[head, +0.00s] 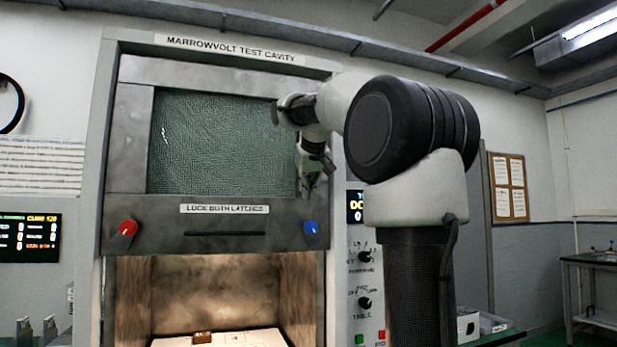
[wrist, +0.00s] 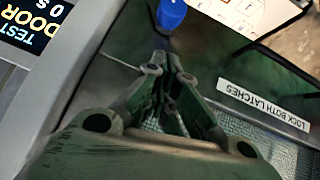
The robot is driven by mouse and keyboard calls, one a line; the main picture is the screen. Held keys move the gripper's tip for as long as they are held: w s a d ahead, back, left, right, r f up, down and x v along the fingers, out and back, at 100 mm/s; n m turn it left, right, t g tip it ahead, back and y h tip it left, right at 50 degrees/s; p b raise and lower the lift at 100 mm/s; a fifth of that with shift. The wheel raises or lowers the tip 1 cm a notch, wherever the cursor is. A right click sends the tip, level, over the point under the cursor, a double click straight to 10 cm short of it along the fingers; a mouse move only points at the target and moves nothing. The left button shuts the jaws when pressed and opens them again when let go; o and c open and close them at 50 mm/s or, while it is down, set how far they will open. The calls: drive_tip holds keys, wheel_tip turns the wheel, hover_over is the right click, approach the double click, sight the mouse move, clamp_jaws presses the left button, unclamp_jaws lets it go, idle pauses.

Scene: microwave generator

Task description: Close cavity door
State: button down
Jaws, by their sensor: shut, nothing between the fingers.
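The cavity door (head: 165,205) is a grey panel with a green mesh window, raised so that the lit cavity (head: 212,275) below it is open. Its lower rail carries a red latch knob (head: 129,228) at left, a dark handle bar (head: 225,233) in the middle and a blue latch knob (head: 311,228) at right. My gripper (head: 308,192) is in front of the door's right side, just above the blue knob. In the wrist view my gripper (wrist: 172,68) has its fingers together and empty, pointing toward the blue knob (wrist: 171,14). I cannot tell whether it touches the door.
A control panel (head: 364,283) with dials and buttons stands right of the cavity. A small brown block (head: 202,337) sits on the white cavity floor (head: 245,338). A display (head: 30,238) is at the far left. A side table (head: 592,262) stands at the far right.

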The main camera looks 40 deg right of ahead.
drive_tip(key=f, duration=0.2)
drive_tip(key=w+d+f, duration=0.1)
drive_tip(key=f, duration=0.1)
drive_tip(key=shift+d+f, duration=0.1)
drive_tip(key=shift+f, duration=0.5)
